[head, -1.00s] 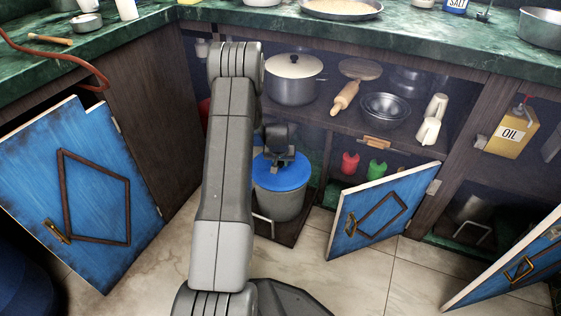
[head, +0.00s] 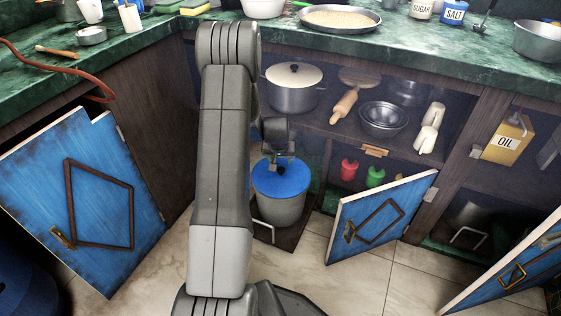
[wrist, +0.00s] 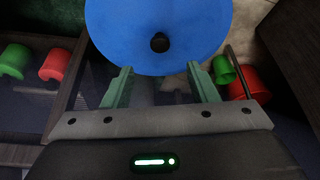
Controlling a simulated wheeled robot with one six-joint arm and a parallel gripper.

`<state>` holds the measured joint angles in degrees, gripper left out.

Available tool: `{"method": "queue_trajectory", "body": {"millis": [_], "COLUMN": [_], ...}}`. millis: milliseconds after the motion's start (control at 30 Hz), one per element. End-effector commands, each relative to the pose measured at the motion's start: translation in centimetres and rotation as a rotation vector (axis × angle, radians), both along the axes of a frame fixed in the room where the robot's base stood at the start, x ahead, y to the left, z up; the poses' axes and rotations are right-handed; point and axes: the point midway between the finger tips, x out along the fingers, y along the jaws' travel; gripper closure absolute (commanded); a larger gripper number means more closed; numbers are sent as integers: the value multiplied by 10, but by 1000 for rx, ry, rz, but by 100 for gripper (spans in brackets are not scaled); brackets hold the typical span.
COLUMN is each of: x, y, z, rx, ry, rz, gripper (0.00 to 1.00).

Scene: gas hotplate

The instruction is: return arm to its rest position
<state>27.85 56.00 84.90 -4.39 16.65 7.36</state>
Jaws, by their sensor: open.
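My gripper (wrist: 162,85) is open and empty in the wrist view. Its two greenish fingers stand apart, just short of a blue round lid with a dark knob (wrist: 158,30). In the head view my gripper (head: 283,157) is small and partly hidden by my arm. It is just above the blue lid (head: 281,178) of a grey bin (head: 280,208) on a pull-out tray (head: 262,236) in the lower cabinet. I cannot tell from the frames whether the fingers touch the lid.
Open blue doors stand at the left (head: 85,205) and right of the bin (head: 382,216). A shelf above holds a lidded pot (head: 293,98), a rolling pin (head: 345,102) and bowls (head: 384,116). Red and green cups (wrist: 54,64) flank the bin. The green counter (head: 430,50) overhangs.

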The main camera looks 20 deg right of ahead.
Motion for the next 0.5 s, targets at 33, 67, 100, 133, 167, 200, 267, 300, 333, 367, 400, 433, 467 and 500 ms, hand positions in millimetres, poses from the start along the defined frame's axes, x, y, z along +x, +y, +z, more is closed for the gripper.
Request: {"method": "queue_trajectory", "body": {"millis": [33,67,100,133,167,200,267,300,333,367,400,433,467,500], "x": [-3,-5,-7,-9,-10,-11,-13,-14,-14,-15,-15,-15,-15,-15], "y": [2,3,5,5,6,7,8,8,9,9,9,9,9,9], "z": [14,19,24,28,31,35,38,40,41,42,42,42,42,42], "rx": [-1,-1,-1,-1,-1,-1,0,0,0,-1,-1,-1,0,0], "ry": [-1,-1,-1,-1,-1,-1,0,0,0,-1,-1,-1,0,0], "rz": [0,0,0,0,0,0,0,0,0,0,0,0,0,0], "gripper": [47,47,47,47,47,47,47,47,47,47,47,47,47,47]}}
